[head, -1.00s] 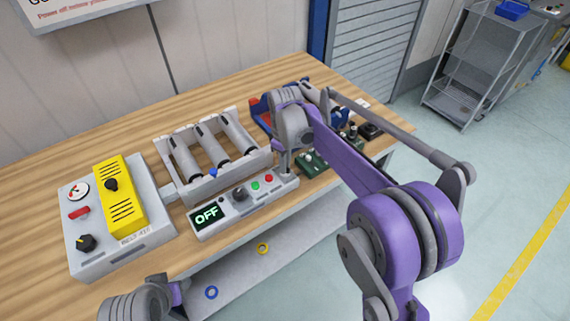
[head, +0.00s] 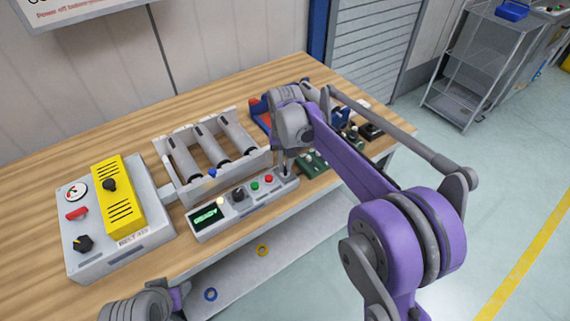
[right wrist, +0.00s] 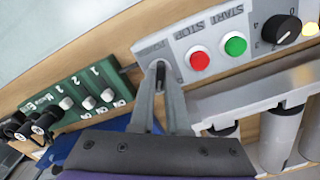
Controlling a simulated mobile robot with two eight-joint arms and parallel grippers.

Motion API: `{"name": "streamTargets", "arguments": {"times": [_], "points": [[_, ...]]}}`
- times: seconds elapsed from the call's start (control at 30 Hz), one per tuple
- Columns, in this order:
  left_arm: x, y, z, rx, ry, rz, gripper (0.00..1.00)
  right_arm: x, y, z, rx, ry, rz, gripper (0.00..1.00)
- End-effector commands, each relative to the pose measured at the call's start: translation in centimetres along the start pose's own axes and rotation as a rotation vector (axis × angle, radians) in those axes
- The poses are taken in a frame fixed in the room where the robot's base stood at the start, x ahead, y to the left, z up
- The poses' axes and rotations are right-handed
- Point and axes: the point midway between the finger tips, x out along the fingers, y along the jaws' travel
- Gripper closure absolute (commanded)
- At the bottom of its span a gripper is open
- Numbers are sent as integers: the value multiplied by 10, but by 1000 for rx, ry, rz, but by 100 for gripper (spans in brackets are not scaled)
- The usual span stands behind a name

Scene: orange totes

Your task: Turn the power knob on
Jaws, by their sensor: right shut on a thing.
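The control panel (head: 225,222) is a long grey box on the bench with a display (head: 208,214) at its left end. The display is lit green, but its text is unreadable. A small lamp beside it glows pale yellow. The power knob is at the panel's right end, under the POWER label, mostly hidden between my fingers. My right gripper (head: 286,168) is shut on it; the right wrist view shows both fingers (right wrist: 161,75) around the knob. My left arm shows at the bottom left; its jaws cannot be made out.
Red stop (right wrist: 200,61) and green start (right wrist: 235,46) buttons sit close beside the fingers, then a black dial (right wrist: 282,29). A roller rack (head: 212,160) stands behind the panel. A green switch box (head: 313,163) is to the right. A grey box with a yellow cover (head: 118,198) is at left.

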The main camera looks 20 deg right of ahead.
Motion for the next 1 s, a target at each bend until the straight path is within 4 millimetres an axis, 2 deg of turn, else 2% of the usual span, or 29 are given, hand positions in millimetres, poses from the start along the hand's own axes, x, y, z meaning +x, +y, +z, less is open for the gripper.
{"name": "streamTargets", "arguments": {"times": [0.4, 1.0], "points": [[1, 0, 1, 0, -1, 0, 50, -1, 0, 0, 239, 1, 0, 100], [2, 0, 2, 0, -1, 0, 50, -1, 0, 0, 293, 1, 0, 100]]}}
